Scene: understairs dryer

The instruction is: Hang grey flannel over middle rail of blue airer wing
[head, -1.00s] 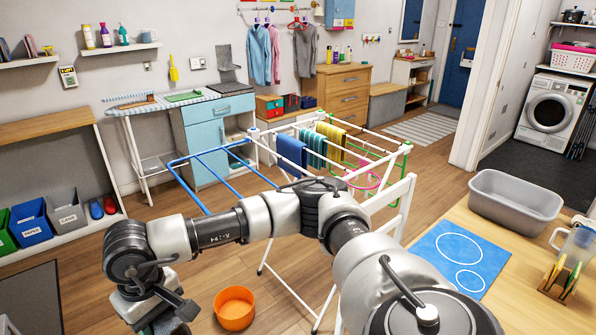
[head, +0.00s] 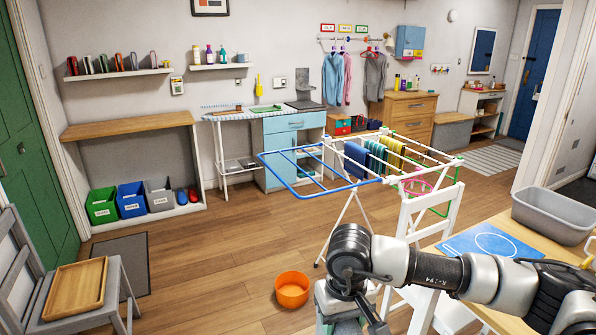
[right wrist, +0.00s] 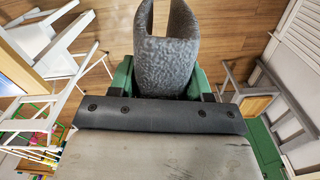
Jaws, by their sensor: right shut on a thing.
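The blue airer wing (head: 340,188) sticks out flat to the left of the white airer in the head view. Its thin blue rails look bare. My right gripper (head: 348,318) is low at the bottom edge of the head view, in front of the airer and apart from the wing; its fingers are mostly cut off there. In the right wrist view my right gripper (right wrist: 165,88) is shut on the grey flannel (right wrist: 168,65), which hangs folded in a loop beyond the jaws, above the wooden floor. My left gripper is not in view.
Blue, teal and yellow cloths (head: 375,158) hang on the white airer. A white chair (head: 430,215) stands close to its right front. An orange bowl (head: 292,289) is on the floor. A wooden table (head: 480,222) holds a grey tub (head: 552,215).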

